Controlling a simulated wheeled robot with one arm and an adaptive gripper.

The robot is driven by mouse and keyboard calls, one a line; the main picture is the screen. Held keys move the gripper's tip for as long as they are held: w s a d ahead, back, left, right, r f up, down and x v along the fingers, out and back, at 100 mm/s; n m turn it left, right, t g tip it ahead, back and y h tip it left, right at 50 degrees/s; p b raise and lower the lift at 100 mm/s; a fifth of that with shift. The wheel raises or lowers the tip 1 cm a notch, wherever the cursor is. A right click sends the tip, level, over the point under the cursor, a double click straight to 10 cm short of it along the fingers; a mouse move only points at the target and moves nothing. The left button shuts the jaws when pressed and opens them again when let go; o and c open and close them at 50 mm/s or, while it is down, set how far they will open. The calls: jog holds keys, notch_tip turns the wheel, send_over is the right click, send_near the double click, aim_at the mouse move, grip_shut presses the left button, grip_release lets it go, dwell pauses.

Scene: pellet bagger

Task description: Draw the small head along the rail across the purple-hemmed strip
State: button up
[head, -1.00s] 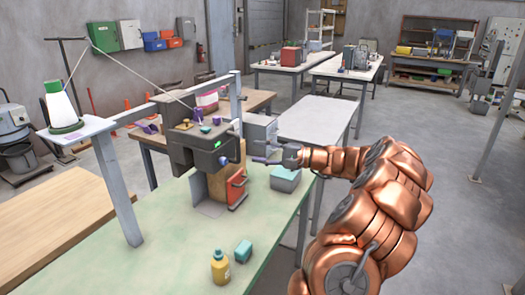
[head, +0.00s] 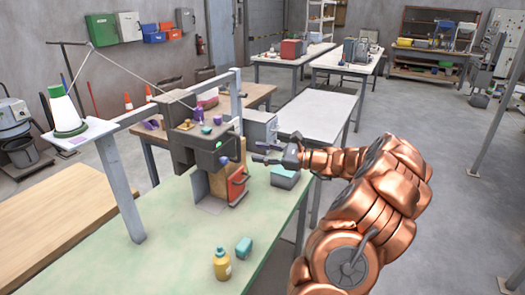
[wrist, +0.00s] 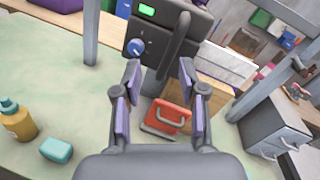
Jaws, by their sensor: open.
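The grey bagging machine (head: 190,150) stands on the green bench, with a green display and a blue knob (wrist: 135,46) on its front. A dark bar (wrist: 176,50) runs down the machine's front in the wrist view. I cannot pick out the small head, its rail or the purple-hemmed strip with certainty. My gripper (head: 257,153) is just right of the machine's front. In the wrist view my gripper (wrist: 160,72) is open and empty, its purple-padded fingers spread before the machine.
Below the machine is a wooden block with a red handled part (wrist: 172,117). A yellow bottle (head: 221,264) and a teal block (head: 243,248) stand on the near bench. A teal-topped box (head: 284,177) lies beneath my gripper. A thread cone (head: 65,112) sits on the left shelf.

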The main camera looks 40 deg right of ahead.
jog(key=m+p, duration=0.1)
jog(key=m, duration=0.3)
jog(key=shift+s+a, duration=0.1)
jog(key=shift+s, duration=0.05)
dwell(0.4)
